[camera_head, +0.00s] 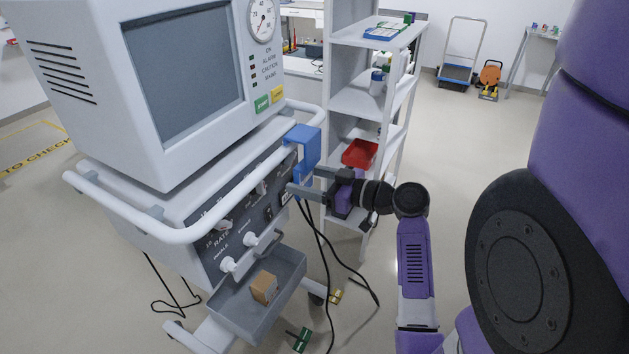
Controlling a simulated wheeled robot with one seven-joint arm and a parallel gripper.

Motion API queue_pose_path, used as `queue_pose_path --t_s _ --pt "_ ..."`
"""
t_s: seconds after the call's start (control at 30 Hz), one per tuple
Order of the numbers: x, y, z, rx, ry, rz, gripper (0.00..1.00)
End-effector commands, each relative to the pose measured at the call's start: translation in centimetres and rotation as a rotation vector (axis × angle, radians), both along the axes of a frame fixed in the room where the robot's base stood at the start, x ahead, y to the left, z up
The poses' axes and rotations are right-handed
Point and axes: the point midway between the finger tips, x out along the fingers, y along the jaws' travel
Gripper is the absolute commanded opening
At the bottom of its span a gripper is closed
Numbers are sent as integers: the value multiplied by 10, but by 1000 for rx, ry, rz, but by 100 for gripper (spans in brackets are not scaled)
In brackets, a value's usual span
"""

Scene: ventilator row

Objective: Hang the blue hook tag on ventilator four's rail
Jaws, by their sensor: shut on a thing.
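The ventilator (190,85) stands at the left, with a screen, a gauge and a white tubular rail (215,213) around its front. The blue hook tag (303,143) is at the right end of the rail. Its broad upper part overlaps the rail in the picture, and its narrower lower part runs down between my fingers. I cannot tell whether the hook rests on the rail or is just above it. My gripper (302,181) reaches in from the right, shut on the tag's lower part. No number shows on the ventilator.
A grey tray (240,323) holding a brown box (264,287) sits below the control panel. Black cables hang beside it. A white shelf unit (353,100) with a red bin (359,153) stands close behind my gripper. Open floor lies to the right, with a blue cart (456,75) at the back.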

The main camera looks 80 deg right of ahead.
Motion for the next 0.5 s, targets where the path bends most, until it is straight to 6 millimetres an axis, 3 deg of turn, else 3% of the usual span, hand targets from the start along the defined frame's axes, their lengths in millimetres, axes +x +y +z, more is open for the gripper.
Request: queue_pose_path --t_s 0.5 --pt "35 -8 -4 0 -1 0 22"
